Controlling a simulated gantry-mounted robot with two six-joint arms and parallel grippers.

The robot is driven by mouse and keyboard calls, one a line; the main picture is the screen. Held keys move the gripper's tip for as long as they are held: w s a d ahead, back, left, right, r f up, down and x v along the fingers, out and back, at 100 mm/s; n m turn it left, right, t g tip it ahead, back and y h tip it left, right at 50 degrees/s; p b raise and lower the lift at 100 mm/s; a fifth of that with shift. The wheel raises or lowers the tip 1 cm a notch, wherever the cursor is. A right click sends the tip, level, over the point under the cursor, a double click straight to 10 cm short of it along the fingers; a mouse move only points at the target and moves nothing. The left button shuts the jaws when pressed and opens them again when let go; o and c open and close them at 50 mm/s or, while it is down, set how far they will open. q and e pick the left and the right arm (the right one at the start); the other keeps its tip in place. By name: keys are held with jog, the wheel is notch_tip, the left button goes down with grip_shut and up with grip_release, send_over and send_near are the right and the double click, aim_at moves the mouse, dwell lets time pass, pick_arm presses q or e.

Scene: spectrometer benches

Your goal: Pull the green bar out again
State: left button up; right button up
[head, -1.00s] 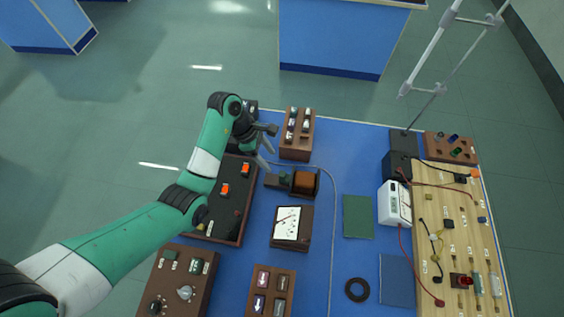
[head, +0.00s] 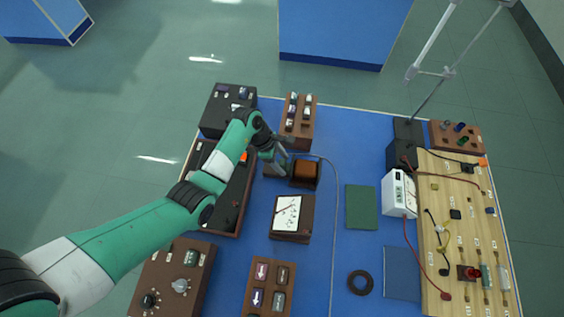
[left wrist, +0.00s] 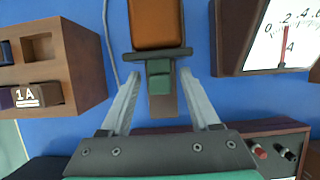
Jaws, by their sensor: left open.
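The green bar (left wrist: 160,76) shows in the left wrist view as a short green end standing out of the dark end plate of the coil (left wrist: 156,22), an orange-brown winding. In the head view the coil (head: 306,172) stands on the blue bench, and my gripper hides most of the bar. My left gripper (left wrist: 159,72) is open, its two pale fingers on either side of the green end. A gap shows between each finger and the bar. The rest of the bar is hidden by the end plate and the coil.
A wooden block with plug pieces (head: 298,122) stands just behind the coil. A meter (head: 292,217) stands in front of it, and a brown panel (head: 229,205) lies to its left. A thin grey cable (head: 334,190) runs past on the right. A green mat (head: 361,207) lies further right.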

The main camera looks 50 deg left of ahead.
pick_arm(q)
grip_shut()
dwell(1.4)
